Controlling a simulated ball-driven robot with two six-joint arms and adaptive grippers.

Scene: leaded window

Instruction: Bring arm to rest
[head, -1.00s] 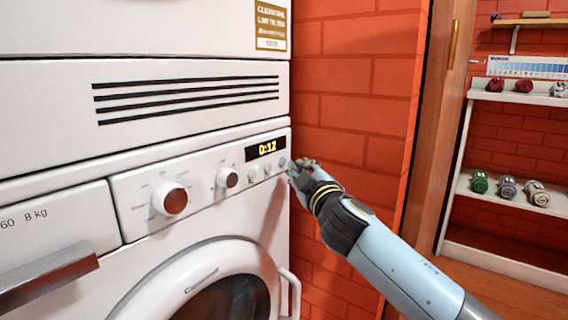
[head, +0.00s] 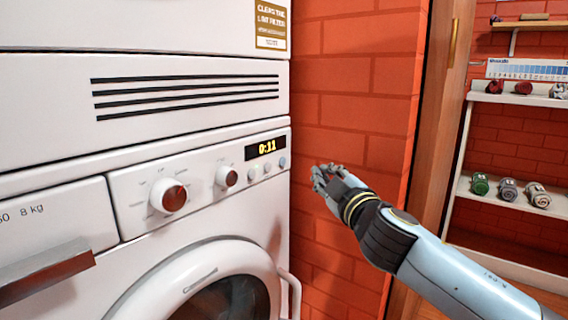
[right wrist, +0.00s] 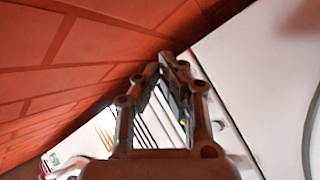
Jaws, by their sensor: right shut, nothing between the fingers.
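My right gripper (head: 324,174) is shut and empty. In the head view it is in front of the red brick wall, a little right of the washing machine's control panel (head: 130,192), apart from the buttons. In the right wrist view its fingers (right wrist: 172,62) come together at the tips, with the white machine (right wrist: 250,60) beside and beyond them. The display (head: 265,147) is lit and reads 0:11. My left gripper is not in view.
The red brick wall (head: 340,75) stands close behind my right gripper. A wooden door frame (head: 437,130) is to its right.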

